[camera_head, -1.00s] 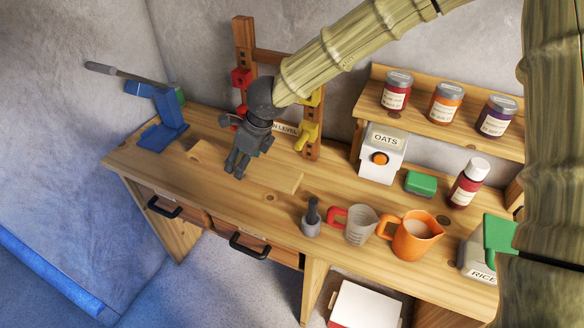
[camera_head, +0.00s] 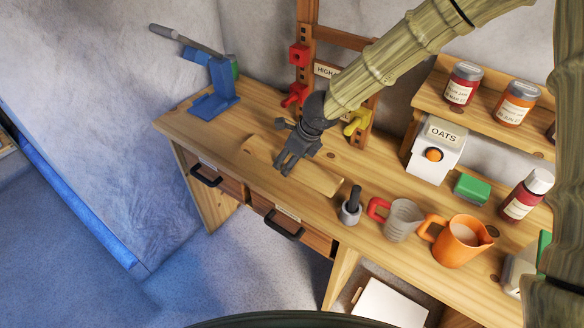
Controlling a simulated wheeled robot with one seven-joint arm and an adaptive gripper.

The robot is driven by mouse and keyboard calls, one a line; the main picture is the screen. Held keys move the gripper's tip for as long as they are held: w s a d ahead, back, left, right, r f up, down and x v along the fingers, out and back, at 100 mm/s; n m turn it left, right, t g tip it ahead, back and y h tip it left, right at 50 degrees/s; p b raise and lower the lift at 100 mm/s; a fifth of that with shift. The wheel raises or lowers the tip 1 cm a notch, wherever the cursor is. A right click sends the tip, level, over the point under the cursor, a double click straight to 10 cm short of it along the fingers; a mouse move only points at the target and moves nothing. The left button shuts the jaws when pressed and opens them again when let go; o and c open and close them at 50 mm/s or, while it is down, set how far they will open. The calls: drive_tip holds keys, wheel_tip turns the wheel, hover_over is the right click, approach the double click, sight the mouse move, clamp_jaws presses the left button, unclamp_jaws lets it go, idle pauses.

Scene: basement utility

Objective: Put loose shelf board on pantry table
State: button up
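The loose shelf board (camera_head: 322,181) is a flat, pale wooden plank. It is low over the middle of the pantry table (camera_head: 180,124), roughly parallel to its front edge; I cannot tell whether it lies fully flat on the tabletop. My gripper (camera_head: 286,170), dark grey, points down at the board's middle. Its fingertips overlap the board in this view. The arm and gripper body hide part of the board's far side, and the view is too small to tell whether the fingers close on it.
A blue tool (camera_head: 213,98) stands at the left end. The mortar (camera_head: 350,210), measuring cup (camera_head: 402,222) and orange jug (camera_head: 459,241) stand right of the board. Behind are a peg rack (camera_head: 304,75), an oats box (camera_head: 436,147) and a jar shelf (camera_head: 441,105). Drawers with black handles (camera_head: 284,225) face front.

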drive_tip(key=shift+f, duration=2)
drive_tip(key=shift+f+b, duration=0.15)
drive_tip(key=shift+b, duration=0.15)
drive_tip(key=o, duration=1.1)
drive_tip(key=shift+o, duration=0.2)
drive_tip(key=shift+r, duration=0.2)
drive_tip(key=shift+p+v, duration=0.35)
drive_tip(key=shift+v, duration=5.6)
